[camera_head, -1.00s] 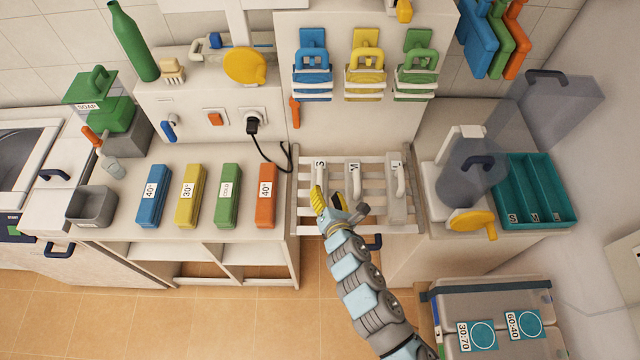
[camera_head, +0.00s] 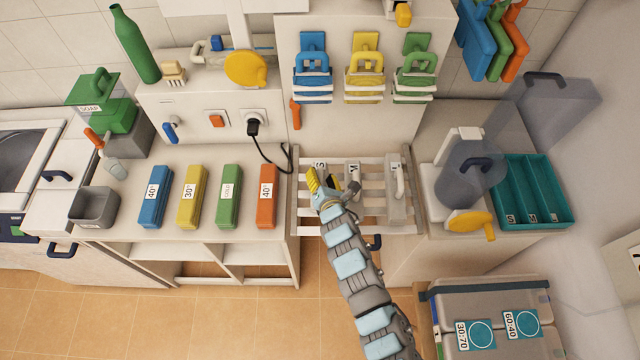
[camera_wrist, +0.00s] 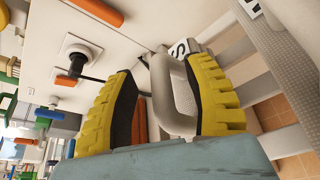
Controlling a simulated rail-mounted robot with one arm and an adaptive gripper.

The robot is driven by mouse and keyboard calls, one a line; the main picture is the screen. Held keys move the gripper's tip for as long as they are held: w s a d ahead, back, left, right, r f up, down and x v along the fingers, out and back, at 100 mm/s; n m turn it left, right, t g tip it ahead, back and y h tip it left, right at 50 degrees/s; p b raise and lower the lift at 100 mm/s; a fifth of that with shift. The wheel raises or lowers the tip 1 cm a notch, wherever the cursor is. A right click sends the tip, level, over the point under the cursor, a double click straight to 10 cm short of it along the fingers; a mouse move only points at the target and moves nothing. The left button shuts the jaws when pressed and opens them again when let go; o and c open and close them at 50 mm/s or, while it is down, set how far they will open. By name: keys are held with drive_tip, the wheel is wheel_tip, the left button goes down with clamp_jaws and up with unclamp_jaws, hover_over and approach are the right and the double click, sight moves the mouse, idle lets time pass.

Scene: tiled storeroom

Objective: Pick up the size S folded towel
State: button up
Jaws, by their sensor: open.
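The size S folded towel (camera_head: 321,166) is a pale piece with a loop handle and an "S" label, at the left end of the slatted rack (camera_head: 375,222). My gripper (camera_head: 316,184) is over it and hides most of it in the head view. In the wrist view the towel's grey handle (camera_wrist: 163,92) stands between the two yellow fingers of my gripper (camera_wrist: 163,95). The fingers are open, one on each side of the handle. The "S" label shows just beyond. I cannot tell whether either finger touches the handle.
The M towel (camera_head: 354,168) lies close to the right, partly hidden by my gripper, with the L towel (camera_head: 397,195) beyond it. A black cable (camera_head: 268,158) hangs at the rack's left. The orange block (camera_head: 267,197) stands left of the rack.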

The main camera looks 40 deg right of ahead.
drive_tip(key=shift+x, duration=0.85)
clamp_jaws()
